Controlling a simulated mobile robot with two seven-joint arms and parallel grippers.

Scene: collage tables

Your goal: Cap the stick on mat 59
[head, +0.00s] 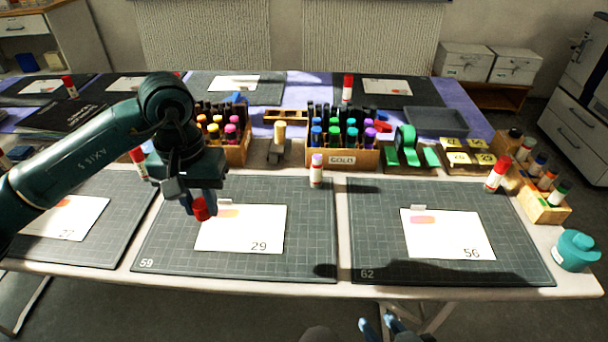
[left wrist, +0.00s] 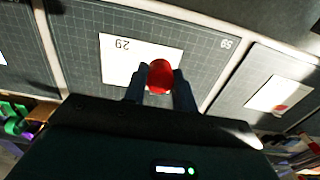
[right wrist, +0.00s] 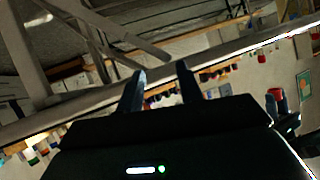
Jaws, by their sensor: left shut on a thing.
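Mat 59 (head: 165,240) is a dark green grid mat at the front, left of centre. A white glue stick (head: 316,172) stands upright near its back right corner, with a pale purple tip and no cap on it. My left gripper (head: 203,203) is shut on a red cap (head: 200,211) and holds it above the mat, left of the stick. The cap also shows between the fingers in the left wrist view (left wrist: 160,77). My right gripper (right wrist: 162,88) shows only in its own wrist view, open and empty.
A paper marked 29 (head: 262,228) lies on the mat. Behind stand wooden boxes of coloured bottles (head: 342,157) and a small stand with a beige-topped piece (head: 279,135). Mat 62 (head: 500,270), with another red-capped stick (head: 497,174) behind it, is to the right.

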